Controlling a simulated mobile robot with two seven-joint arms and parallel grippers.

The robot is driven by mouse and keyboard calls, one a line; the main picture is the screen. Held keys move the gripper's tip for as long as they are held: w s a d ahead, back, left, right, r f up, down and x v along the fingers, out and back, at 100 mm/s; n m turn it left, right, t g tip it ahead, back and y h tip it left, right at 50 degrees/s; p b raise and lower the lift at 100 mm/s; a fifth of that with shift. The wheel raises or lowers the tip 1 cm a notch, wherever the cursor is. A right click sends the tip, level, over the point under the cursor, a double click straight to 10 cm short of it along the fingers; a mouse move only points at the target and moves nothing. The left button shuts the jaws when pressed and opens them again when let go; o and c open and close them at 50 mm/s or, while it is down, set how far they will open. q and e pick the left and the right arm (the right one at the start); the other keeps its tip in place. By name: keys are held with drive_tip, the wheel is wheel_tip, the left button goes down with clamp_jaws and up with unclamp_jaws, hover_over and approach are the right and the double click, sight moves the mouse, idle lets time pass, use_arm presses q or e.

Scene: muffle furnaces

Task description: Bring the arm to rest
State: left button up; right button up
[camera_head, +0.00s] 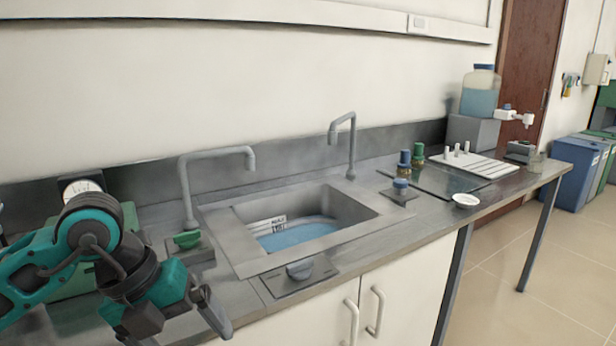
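My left arm, teal and black, comes in from the left and is bent in front of the counter. My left gripper (208,308) is over the counter's front edge at the lower left, left of the sink. Its grey fingers point down and to the right, and they overlap from this angle, so I cannot tell whether they are open or shut. I see nothing held in it. My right arm and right gripper are not in view.
A sink (236,238) with blue liquid is set in the grey counter (430,218), with two grey faucets behind. A green-based fixture (187,240) stands near my arm. Small bottles, a white rack (480,165) and a large jug (481,92) stand farther right.

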use_arm(q)
drive_tip(key=s+d+r+n+g+h+p, duration=0.1)
drive_tip(key=s+d+r+h, duration=0.2)
drive_tip(key=d+h, duration=0.45)
drive_tip(key=s+d+r+n+h, duration=0.1)
drive_tip(key=s+d+r+h, duration=0.1)
drive_tip(key=d+h, duration=0.55)
drive_tip(key=w+a+f+n+t+y, duration=0.25)
drive_tip(key=w+a+n+t, duration=0.35)
drive_tip(key=n+t, duration=0.8)
drive_tip(key=a+f+n+t+y, duration=0.3)
drive_tip(key=a+f+n+y, duration=0.3)
drive_tip(key=f+n+y, duration=0.4)
drive_tip(key=s+a+f+n+g+y, duration=0.2)
drive_tip(key=s+f, duration=0.3)
drive_tip(key=f, duration=0.4)
drive_tip(key=s+a+f+n+g+y+p, duration=0.1)
drive_tip(key=s+a+f+n+g+y, duration=0.1)
drive_tip(key=s+f+g, duration=0.2)
wheel_tip(320, 180, down, 5)
drive_tip(key=shift+s+a+r+n+g, duration=0.1)
drive_tip(key=shift+s+a+n+g, duration=0.2)
drive_tip(key=shift+s, duration=0.85)
